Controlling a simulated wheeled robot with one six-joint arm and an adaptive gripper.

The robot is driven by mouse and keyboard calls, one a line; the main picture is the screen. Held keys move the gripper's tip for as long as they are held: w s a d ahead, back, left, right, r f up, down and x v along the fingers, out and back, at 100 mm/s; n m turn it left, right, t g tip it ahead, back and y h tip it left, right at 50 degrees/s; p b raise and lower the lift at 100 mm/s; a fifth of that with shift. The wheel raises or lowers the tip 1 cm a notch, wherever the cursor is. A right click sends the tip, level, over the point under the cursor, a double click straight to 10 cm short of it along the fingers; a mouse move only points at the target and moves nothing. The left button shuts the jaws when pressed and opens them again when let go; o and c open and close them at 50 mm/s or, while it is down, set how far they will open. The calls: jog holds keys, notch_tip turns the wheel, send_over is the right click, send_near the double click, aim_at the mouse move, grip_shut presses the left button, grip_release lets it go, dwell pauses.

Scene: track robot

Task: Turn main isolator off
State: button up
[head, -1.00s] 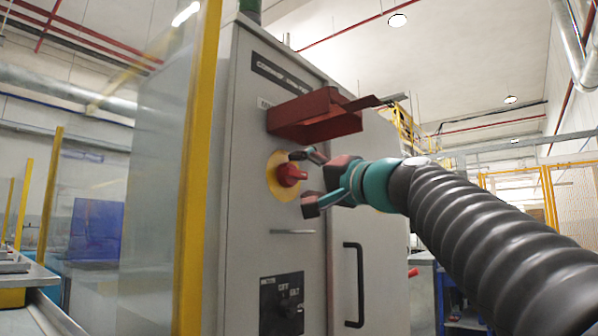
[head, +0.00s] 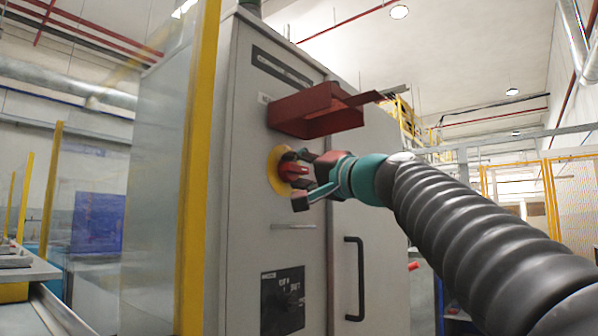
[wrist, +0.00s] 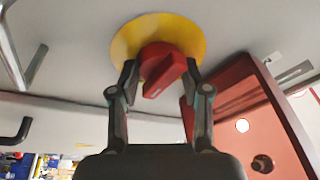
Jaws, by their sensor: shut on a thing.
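The main isolator is a red rotary knob (head: 292,172) on a round yellow plate (head: 275,168), on the front of a grey cabinet (head: 245,215). In the wrist view the red knob (wrist: 162,68) sits between my two fingers in front of the yellow plate (wrist: 190,35). My gripper (head: 297,178) is shut on the knob, with a finger on either side of it. The knob's grip bar appears slanted in the wrist view. My fingers hide part of the knob in the head view.
A red open box-like cover (head: 305,112) juts out just above the knob; in the wrist view it is close to my gripper on the right (wrist: 250,125). A black door handle (head: 355,280) and a dark switch panel (head: 283,302) are lower down. A yellow post (head: 197,170) stands at left.

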jog(key=shift+f+n+b, duration=0.15)
jog(key=shift+n+b, duration=0.15)
jog(key=shift+b, duration=0.1)
jog(key=n+b, duration=0.1)
jog(key=b, duration=0.1)
jog(key=n+y+b, duration=0.1)
jog(key=n, duration=0.1)
jog(key=shift+w+d+f+g+b, duration=0.1)
jog(key=shift+w+f+g+b, duration=0.1)
jog(key=shift+g+b, duration=0.15)
jog(key=n+y+b, duration=0.1)
jog(key=n, duration=0.2)
jog(key=n+g+y+b, duration=0.1)
jog(key=n, duration=0.2)
jog(key=shift+r, duration=0.15)
jog(key=n+g, duration=0.1)
jog(key=n, duration=0.1)
jog(key=n+g+y, duration=0.1)
jog(key=n, duration=0.2)
jog(key=n+g, duration=0.1)
jog(key=n, duration=0.1)
jog(key=shift+w+d+r+y, duration=0.1)
jog(key=shift+r+y, duration=0.15)
jog(key=shift+y, duration=0.05)
jog(key=n+g+p, duration=0.1)
jog(key=n, duration=0.2)
jog(key=n+g+p, duration=0.1)
jog(key=n, duration=0.2)
jog(key=shift+n, duration=0.3)
